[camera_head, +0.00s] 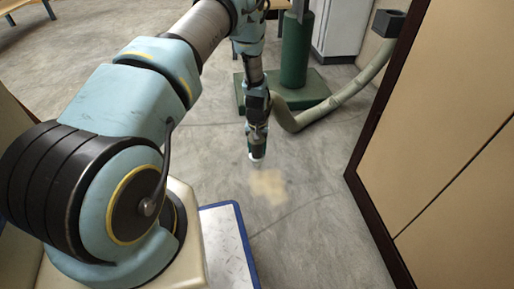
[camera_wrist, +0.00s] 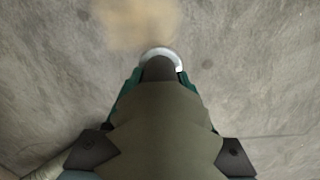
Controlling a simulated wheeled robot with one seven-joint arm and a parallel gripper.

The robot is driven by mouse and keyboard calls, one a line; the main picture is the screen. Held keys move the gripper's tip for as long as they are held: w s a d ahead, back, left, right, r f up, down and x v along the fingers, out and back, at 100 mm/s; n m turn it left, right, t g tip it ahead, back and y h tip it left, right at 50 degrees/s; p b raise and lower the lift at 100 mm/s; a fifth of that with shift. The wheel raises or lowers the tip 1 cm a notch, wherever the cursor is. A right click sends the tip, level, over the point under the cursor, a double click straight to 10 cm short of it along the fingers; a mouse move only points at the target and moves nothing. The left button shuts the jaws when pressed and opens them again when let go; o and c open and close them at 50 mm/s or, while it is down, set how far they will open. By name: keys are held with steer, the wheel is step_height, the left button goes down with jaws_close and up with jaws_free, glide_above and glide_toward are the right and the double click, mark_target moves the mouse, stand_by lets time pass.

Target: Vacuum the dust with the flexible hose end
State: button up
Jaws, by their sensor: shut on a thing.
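A pale tan dust patch (camera_head: 267,186) lies on the grey floor, and it also shows at the top of the wrist view (camera_wrist: 140,18). My gripper (camera_head: 257,148) points down just behind the patch and is shut on the flexible hose. The olive-grey hose (camera_head: 335,103) runs from a dark wall box down to my gripper. In the wrist view the hose (camera_wrist: 165,125) fills the middle between my fingers, and its pale rimmed end (camera_wrist: 178,57) points toward the dust, close to the patch's near edge. The exact height of the hose end above the floor is hard to tell.
A green post on a square base (camera_head: 296,55) stands behind the hose. A tan, dark-edged panel (camera_head: 440,150) closes off the right side. A blue-edged plate (camera_head: 225,240) lies near the front. The dark box (camera_head: 389,23) holds the hose's far end. Floor around the dust is clear.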

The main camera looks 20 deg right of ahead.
steer(key=shift+f, duration=0.55)
steer(key=shift+s+r, duration=0.2)
steer(key=shift+s, duration=0.1)
steer(key=shift+s+d+p, duration=1.85)
steer(key=shift+s+p, duration=0.05)
steer(key=shift+s, duration=5.6)
step_height(320, 180, up, 6)
steer(key=p, duration=0.5)
steer(key=shift+r, duration=0.15)
